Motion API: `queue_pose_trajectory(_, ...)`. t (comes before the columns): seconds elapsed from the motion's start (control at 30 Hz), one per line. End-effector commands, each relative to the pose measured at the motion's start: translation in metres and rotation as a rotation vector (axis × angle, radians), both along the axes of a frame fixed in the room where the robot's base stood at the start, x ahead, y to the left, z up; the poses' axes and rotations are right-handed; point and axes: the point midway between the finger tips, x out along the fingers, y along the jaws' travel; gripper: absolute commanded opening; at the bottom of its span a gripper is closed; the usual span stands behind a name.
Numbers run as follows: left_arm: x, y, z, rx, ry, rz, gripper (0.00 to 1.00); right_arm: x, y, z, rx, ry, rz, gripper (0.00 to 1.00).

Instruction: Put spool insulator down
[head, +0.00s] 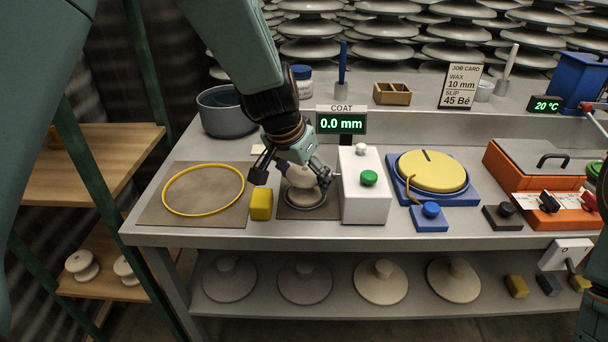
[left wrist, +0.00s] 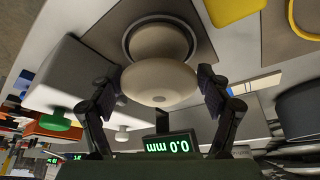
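The cream spool insulator (head: 304,192) stands upright on a round dark-rimmed seat on a small brown plate (head: 291,212), left of a white box with a green button. My left gripper (head: 294,172) comes down over it from above, one finger on each side. In the left wrist view the spool (left wrist: 160,80) sits between the two finger pads (left wrist: 160,82). Part of the spool is hidden by the gripper in the head view. The fingers of my right gripper do not show.
The white box (head: 365,199) stands close to the right of the gripper. A yellow block (head: 261,204) is close on the left, beside a mat with a yellow ring (head: 167,206). A display (head: 341,123) behind reads 0.0 mm. A grey pot (head: 222,118) stands back left.

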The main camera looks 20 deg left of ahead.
Motion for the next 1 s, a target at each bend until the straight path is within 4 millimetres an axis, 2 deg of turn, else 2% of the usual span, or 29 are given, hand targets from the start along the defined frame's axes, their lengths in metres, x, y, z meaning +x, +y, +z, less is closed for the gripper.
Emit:
queue_pose_trajectory(0.13, 0.0, 0.0, 0.0, 0.0, 0.0, 0.0, 0.92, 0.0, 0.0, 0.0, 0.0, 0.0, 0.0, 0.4)
queue_pose_trajectory(0.57, 0.0, 0.0, 0.007, 0.0, 0.0, 0.0, 0.92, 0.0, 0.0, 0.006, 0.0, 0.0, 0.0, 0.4)
queue_pose_trajectory(1.0, -0.031, 0.01, 0.088, -0.001, -0.002, 0.0, 0.92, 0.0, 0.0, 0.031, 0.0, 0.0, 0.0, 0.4)
